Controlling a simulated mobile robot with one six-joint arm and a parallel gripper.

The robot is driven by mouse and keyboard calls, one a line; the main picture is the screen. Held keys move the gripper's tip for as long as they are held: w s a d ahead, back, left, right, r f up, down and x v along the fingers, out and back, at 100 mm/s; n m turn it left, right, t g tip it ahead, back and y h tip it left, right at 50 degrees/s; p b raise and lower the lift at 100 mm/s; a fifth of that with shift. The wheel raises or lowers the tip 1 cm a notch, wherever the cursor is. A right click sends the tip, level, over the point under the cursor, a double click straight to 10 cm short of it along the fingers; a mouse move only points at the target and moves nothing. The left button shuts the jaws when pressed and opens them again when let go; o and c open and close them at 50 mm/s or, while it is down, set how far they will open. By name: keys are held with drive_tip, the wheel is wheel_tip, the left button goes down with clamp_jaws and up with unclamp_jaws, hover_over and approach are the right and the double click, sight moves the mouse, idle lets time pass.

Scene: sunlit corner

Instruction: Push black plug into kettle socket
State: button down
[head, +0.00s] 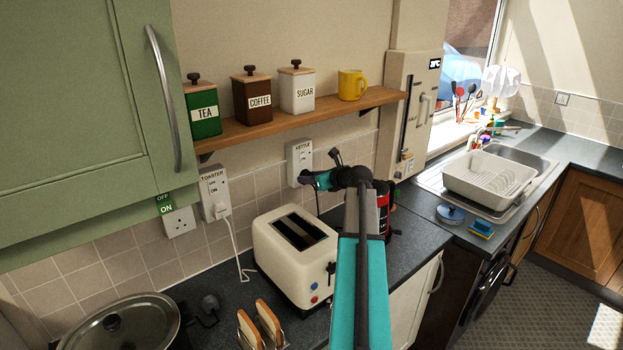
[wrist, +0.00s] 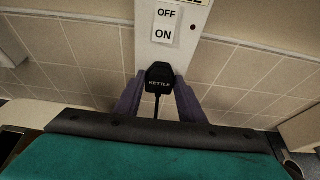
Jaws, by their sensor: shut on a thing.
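The kettle socket (head: 299,155) is a white wall box labelled KETTLE, below the shelf. My gripper (head: 308,180) is at the lower part of this box. In the wrist view my gripper (wrist: 160,82) has its two purple fingers shut on the black plug (wrist: 160,76), which is marked KETTLE. The plug is upright over the box's lower end, its cord hanging down. The socket holes are hidden, and I cannot tell whether the plug touches the box or sits in it.
A cream toaster (head: 295,256) stands below on the counter, and a red kettle (head: 384,212) is partly hidden behind my arm. The toaster socket (head: 214,193) is to the left. The shelf (head: 290,120) with canisters runs above.

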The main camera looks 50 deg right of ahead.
drive_tip(key=shift+w, duration=0.2)
drive_tip(key=c, duration=1.1)
unclamp_jaws()
drive_tip(key=shift+s, duration=0.1)
drive_tip(key=b+v, duration=0.4)
drive_tip(key=v, duration=0.9)
drive_tip(key=shift+s+a+r+b, duration=0.1)
drive_tip(key=shift+s+r+b, duration=0.1)
drive_tip(key=shift+s+b, duration=0.1)
